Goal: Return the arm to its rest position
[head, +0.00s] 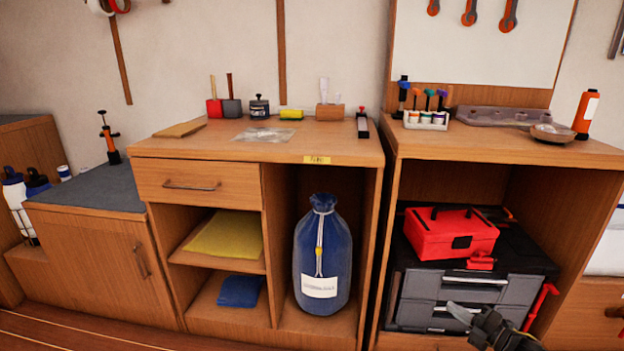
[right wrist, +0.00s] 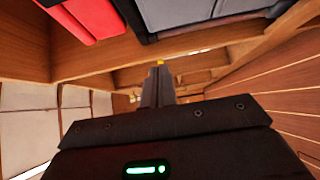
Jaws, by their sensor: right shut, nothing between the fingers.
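My right gripper (head: 462,314) is at the lower right of the head view, in front of the grey drawer unit in the right cabinet. Its fingers are shut with nothing between them. In the right wrist view the closed fingers (right wrist: 158,85) point away from the camera, close together. The red toolbox and the drawer unit show above them in that view. No left gripper or left arm shows in the head view.
A red toolbox (head: 449,234) sits on the drawer unit (head: 413,286). A blue sack (head: 322,260) stands in the middle cabinet's open bay. The worktop (head: 210,147) holds small tools. A red handle (head: 541,303) leans at the drawer unit's right. The floor (head: 60,335) at the front left looks clear.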

